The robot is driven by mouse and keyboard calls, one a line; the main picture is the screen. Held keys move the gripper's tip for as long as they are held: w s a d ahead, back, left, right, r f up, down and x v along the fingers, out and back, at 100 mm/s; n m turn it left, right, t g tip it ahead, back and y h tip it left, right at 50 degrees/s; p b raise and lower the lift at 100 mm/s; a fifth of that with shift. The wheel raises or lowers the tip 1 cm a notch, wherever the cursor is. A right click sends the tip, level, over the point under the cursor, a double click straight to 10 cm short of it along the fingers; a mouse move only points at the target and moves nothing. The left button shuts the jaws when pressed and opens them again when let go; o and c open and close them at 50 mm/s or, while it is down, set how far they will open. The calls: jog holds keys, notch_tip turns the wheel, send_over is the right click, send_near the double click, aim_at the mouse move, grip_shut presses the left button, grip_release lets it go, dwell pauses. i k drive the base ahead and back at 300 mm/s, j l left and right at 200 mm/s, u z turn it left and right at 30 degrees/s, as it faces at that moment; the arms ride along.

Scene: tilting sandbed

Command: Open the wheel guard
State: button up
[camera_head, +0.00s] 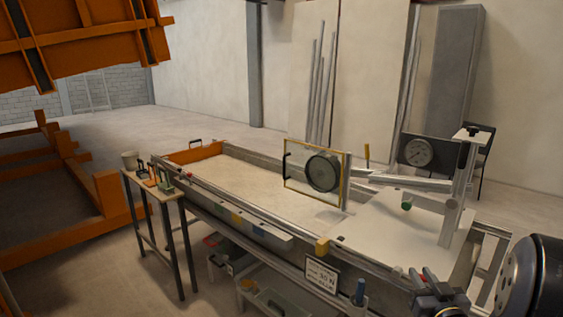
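The wheel guard (300,179) is a clear flat panel in a thin yellow frame, standing upright over the bed near the middle of the view. A black handle (286,169) is on its left edge. The dark round wheel (323,172) shows behind the panel, which covers its face, so the guard appears closed. A grey post runs along the panel's right edge. My gripper (424,280) is at the bottom right, low and well apart from the guard. It is small and partly cut off, and I cannot tell whether its fingers are open.
The long sandbed (225,168) has raised rims and a metal post (454,195) at its right end. A round gauge (418,152) stands behind. A small table (152,188) with tools is on the left. Bins (268,303) sit under the bed. An orange frame fills the far left.

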aim_at(286, 178)
jog(key=i+j+z, duration=0.1)
jog(key=i+j, duration=0.6)
jog(key=i+j+z, duration=0.1)
jog(key=i+j, duration=0.65)
jog(key=i+j+z, duration=0.1)
jog(key=i+j, duration=0.55)
jog(key=j, duration=0.25)
